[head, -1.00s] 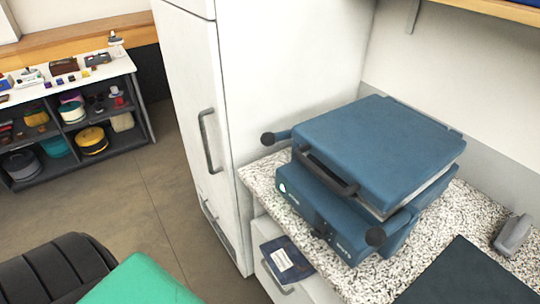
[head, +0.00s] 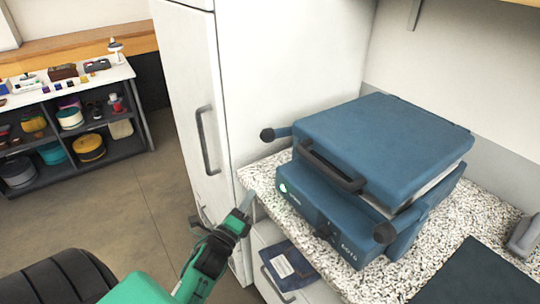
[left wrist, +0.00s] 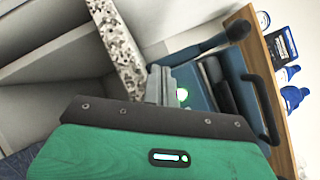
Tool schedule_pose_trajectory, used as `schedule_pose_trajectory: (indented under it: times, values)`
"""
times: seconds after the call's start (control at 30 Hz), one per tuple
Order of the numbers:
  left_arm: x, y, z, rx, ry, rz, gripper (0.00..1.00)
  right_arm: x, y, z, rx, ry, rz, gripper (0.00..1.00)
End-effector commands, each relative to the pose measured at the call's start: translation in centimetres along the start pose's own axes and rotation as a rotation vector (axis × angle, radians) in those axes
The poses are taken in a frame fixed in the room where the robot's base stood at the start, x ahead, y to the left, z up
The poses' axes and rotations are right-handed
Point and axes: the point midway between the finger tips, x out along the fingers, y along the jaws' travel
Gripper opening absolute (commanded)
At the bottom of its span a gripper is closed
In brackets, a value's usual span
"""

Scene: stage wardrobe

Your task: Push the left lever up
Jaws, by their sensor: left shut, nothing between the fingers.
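A blue press (head: 385,140) with a dark front handle stands on the speckled counter. Its left lever (head: 279,133) sticks out on the left side, ending in a dark round knob; a matching right lever knob (head: 384,233) shows at the front right. My left gripper (head: 245,200) is shut and empty, at the counter's front edge, in front of and below the left lever, apart from it. In the left wrist view the grey fingers (left wrist: 160,84) point toward the press, and the left lever (left wrist: 215,42) lies beyond them to the right. My right gripper is out of view.
A tall white cabinet (head: 270,75) stands close to the left of the press. The speckled counter (head: 335,272) ends near my left gripper. A dark mat (head: 470,275) lies at the right. A shelf unit (head: 140,105) stands far left; open floor lies before it.

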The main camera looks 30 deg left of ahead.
Motion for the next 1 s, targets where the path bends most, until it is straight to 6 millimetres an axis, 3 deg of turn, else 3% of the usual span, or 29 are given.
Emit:
schedule_pose_trajectory:
  times: [0.2,0.4,0.83,1.0]
  values:
    - [0.5,-1.8,1.1,0.403,-0.041,-0.264,0.0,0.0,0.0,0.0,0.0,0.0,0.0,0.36]
    - [0.0,-2.7,1.2,0.627,-0.083,-0.413,0.0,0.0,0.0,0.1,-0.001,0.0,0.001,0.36]
    - [-0.2,-2.9,1.2,0.676,-0.094,-0.448,0.0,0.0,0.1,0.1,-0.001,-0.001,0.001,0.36]
    - [0.8,-3.5,1.2,0.675,-0.095,-0.448,0.0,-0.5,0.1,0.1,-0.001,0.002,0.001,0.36]
